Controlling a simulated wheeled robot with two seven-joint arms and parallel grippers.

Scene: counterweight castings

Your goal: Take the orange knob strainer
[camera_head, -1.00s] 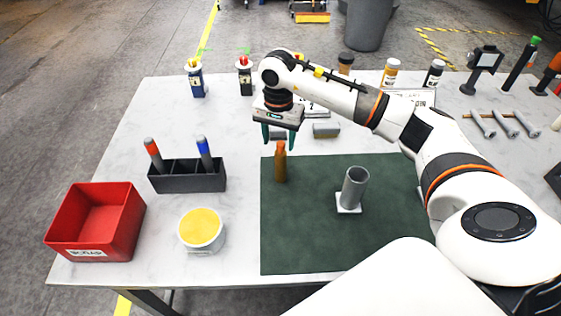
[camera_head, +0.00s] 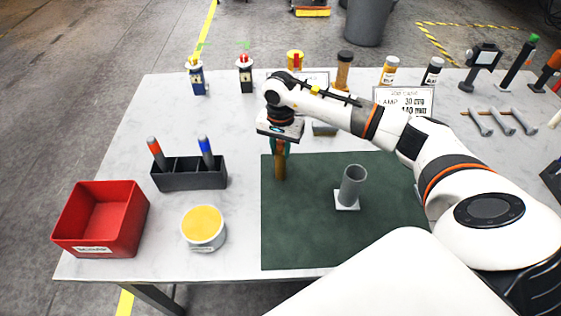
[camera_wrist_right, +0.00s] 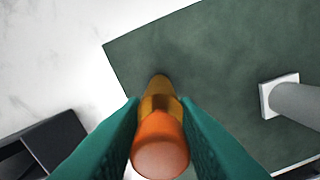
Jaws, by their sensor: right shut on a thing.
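The orange knob strainer (camera_head: 280,170) stands upright near the back left corner of the dark green mat (camera_head: 310,235). My right gripper (camera_head: 279,148) is over it from above, with its teal fingers around the upper part. In the right wrist view the strainer's round orange knob (camera_wrist_right: 160,150) sits between the two teal fingers, and the amber body below reaches down to the mat. The right gripper is shut on the strainer. In the head view the fingers hide the knob. My left gripper is in neither view.
A grey tube on a white square base (camera_head: 352,187) stands on the mat to the right. A black rack (camera_head: 188,178) with two markers, a yellow-topped tub (camera_head: 203,229) and a red bin (camera_head: 101,220) are to the left. Bottles and a sign (camera_head: 403,101) stand behind.

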